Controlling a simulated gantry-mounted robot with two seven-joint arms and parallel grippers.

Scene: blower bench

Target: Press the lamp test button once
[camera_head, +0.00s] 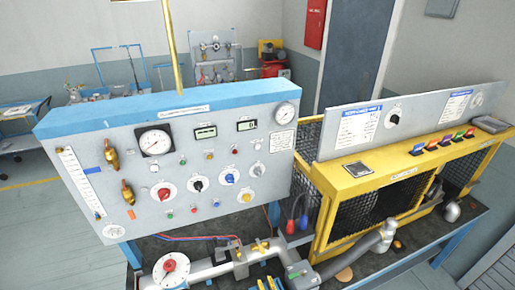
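The grey control panel (120,150) with a blue top edge stands upright at the left and centre. Its lower part carries a row of small coloured buttons: a green one (170,213), a red one (193,209) and a blue one (215,203). A larger yellow one (246,196) sits to their right. Their labels are too small to read, so I cannot tell which is the lamp test button. Larger red (164,193), black (198,185) and blue (229,177) knobs sit above the row. Neither of my grippers is in view.
A yellow caged unit (405,183) stands right of the panel, with a grey board (420,115) above it. Pipework with a red handwheel (171,268) runs along the bench in front. A brass pipe (172,45) rises above the panel.

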